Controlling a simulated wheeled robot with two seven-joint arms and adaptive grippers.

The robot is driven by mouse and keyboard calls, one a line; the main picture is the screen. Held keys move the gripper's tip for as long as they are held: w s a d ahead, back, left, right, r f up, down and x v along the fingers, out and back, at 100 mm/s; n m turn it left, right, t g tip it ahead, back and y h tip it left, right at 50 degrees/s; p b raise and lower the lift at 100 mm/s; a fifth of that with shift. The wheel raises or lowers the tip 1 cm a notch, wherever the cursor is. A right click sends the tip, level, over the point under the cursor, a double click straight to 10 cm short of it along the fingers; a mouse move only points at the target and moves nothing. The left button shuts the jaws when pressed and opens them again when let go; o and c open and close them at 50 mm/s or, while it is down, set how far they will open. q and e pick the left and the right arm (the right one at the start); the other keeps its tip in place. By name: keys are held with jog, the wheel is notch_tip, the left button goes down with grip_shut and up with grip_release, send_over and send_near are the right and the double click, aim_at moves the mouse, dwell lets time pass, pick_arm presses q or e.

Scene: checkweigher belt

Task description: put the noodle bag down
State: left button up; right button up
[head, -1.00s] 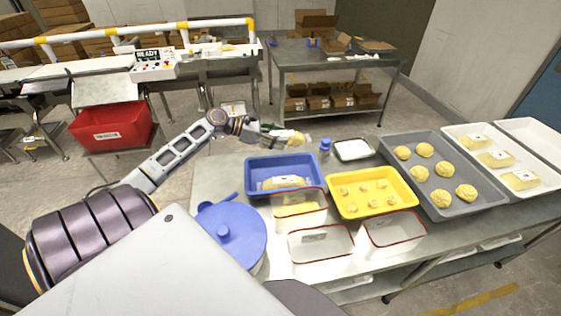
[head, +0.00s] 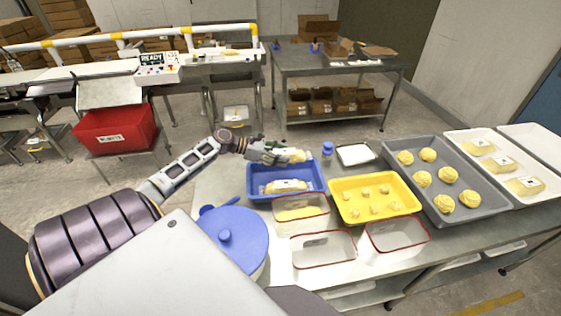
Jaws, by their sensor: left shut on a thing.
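My left gripper (head: 272,153) is shut on a noodle bag (head: 293,156), a pale yellow pack with a white label. It holds the bag at the far rim of the blue tray (head: 257,190); I cannot tell whether the bag touches the tray. Another noodle bag (head: 287,186) lies inside the blue tray, towards its near side. My right gripper is not in view.
A blue-lidded pot (head: 226,236), clear red-rimmed containers (head: 322,248), a yellow tray (head: 372,215) and a grey tray (head: 464,216) of noodle nests crowd the table. A blue-capped bottle (head: 327,150) and a small white tray (head: 355,154) stand right of the held bag.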

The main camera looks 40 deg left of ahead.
pick_arm(q)
jog(key=shift+f, duration=1.4)
jog(key=shift+f, duration=0.65)
jog(key=o, duration=1.2)
jog(key=shift+r, duration=0.1)
jog(key=shift+r, duration=0.5)
jog(key=v, duration=1.2)
jog(key=shift+r, duration=0.1)
